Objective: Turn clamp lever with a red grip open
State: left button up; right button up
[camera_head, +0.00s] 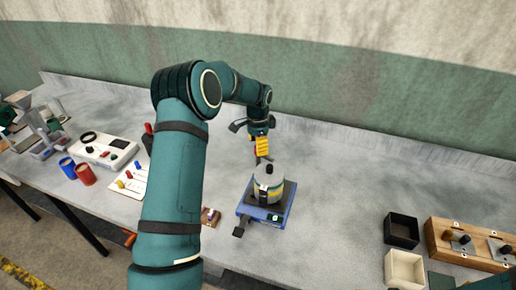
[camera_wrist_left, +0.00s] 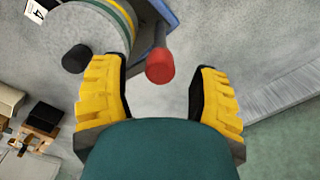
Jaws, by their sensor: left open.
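The red grip (camera_wrist_left: 160,66) of the clamp lever shows in the left wrist view, between and slightly beyond my open yellow fingers, with room on both sides. I cannot make it out in the head view. It sits beside a blue base (camera_head: 249,212) that carries a grey round pot (camera_head: 270,183) with a yellow band and a dark lid knob. In the wrist view the pot (camera_wrist_left: 88,32) is at upper left. My left gripper (camera_head: 262,152) is open and empty just behind the pot, fingers pointing down. My right gripper is not in view.
A black box (camera_head: 401,231), a cream box (camera_head: 405,268) and a wooden block (camera_head: 470,245) stand at right. At left are red and blue cups (camera_head: 86,174) and a white panel (camera_head: 104,150). The table right of the pot is clear; a wall runs behind.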

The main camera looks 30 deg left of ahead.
pick_arm(q)
jog(key=shift+f, duration=1)
grip_shut()
